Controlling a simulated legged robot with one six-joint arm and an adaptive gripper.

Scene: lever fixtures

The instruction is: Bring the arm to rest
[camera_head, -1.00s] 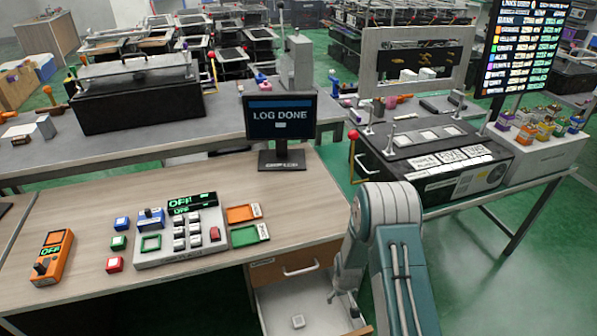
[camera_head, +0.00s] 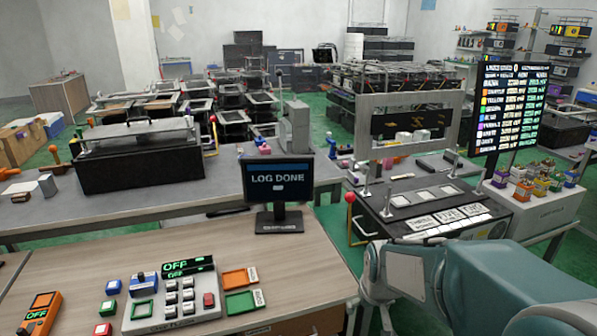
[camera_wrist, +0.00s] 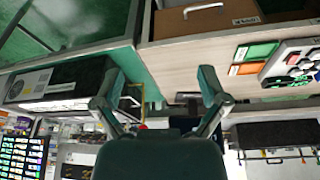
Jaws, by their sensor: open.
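My gripper (camera_wrist: 158,78) is open and empty in the wrist view, its two fingers spread apart with nothing between them. The wrist picture is upside down: the wooden desk (camera_wrist: 190,50) shows at its upper right, with the black fixture box (camera_wrist: 60,85) to the left. In the head view my teal and grey arm lies across the lower right, in front of the black fixture box (camera_head: 432,218). My fingers cannot be made out in the head view.
The monitor (camera_head: 278,182) on the desk (camera_head: 80,262) reads LOG DONE. A button panel (camera_head: 172,305), coloured buttons and orange and green trays (camera_head: 240,277) sit at the front. A red-knobbed lever (camera_head: 350,197) stands close to my arm. A black lidded box (camera_head: 135,165) is behind.

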